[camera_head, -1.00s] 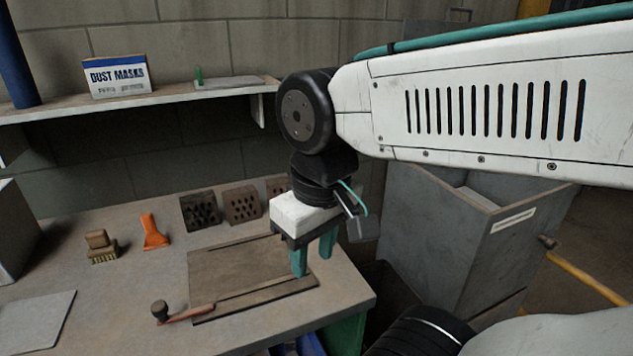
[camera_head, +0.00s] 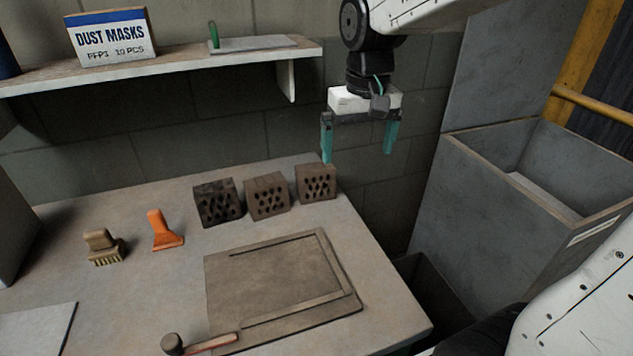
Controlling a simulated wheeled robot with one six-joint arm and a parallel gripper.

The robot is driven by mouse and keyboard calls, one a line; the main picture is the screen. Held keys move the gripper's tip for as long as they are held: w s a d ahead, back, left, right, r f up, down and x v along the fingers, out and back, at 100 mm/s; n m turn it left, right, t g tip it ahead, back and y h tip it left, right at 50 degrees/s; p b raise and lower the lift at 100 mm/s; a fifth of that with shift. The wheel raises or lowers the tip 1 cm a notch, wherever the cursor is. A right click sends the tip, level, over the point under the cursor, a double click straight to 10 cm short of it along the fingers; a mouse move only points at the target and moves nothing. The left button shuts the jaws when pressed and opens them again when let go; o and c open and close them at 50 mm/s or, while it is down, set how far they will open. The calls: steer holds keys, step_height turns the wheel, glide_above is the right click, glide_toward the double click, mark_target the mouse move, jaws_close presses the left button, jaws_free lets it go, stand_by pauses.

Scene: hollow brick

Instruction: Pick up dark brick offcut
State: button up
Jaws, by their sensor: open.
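Three brick offcuts with holes stand in a row at the back of the workbench. The dark brick offcut (camera_head: 218,203) is the left one and the darkest. A brown offcut (camera_head: 267,196) stands in the middle and another brown offcut (camera_head: 316,184) at the right end. My gripper (camera_head: 358,156) points down with its two teal fingers wide apart and nothing between them. It hangs up and to the right of the row, above the bench's back right edge, apart from all three offcuts.
A brown board (camera_head: 285,285) lies on the bench (camera_head: 150,300), with a red-handled mallet (camera_head: 205,343) at its front left corner. A brush (camera_head: 103,247) and an orange scraper (camera_head: 164,231) stand left of the dark offcut. A shelf (camera_head: 180,66) hangs above. A grey bin (camera_head: 470,210) stands right.

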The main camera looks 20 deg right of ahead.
steer(key=w+f, duration=0.4)
steer(key=w, duration=0.5)
glide_above(315, 167)
steer(key=s, duration=0.1)
steer(key=shift+g, duration=0.3)
step_height(315, 167, down, 7)
steer(key=shift+a+r, duration=0.1)
steer(key=shift+m, duration=0.3)
steer(key=f, duration=0.8)
steer(key=shift+w+f, duration=0.35)
steer(key=shift+w, duration=0.05)
steer(key=c, duration=1)
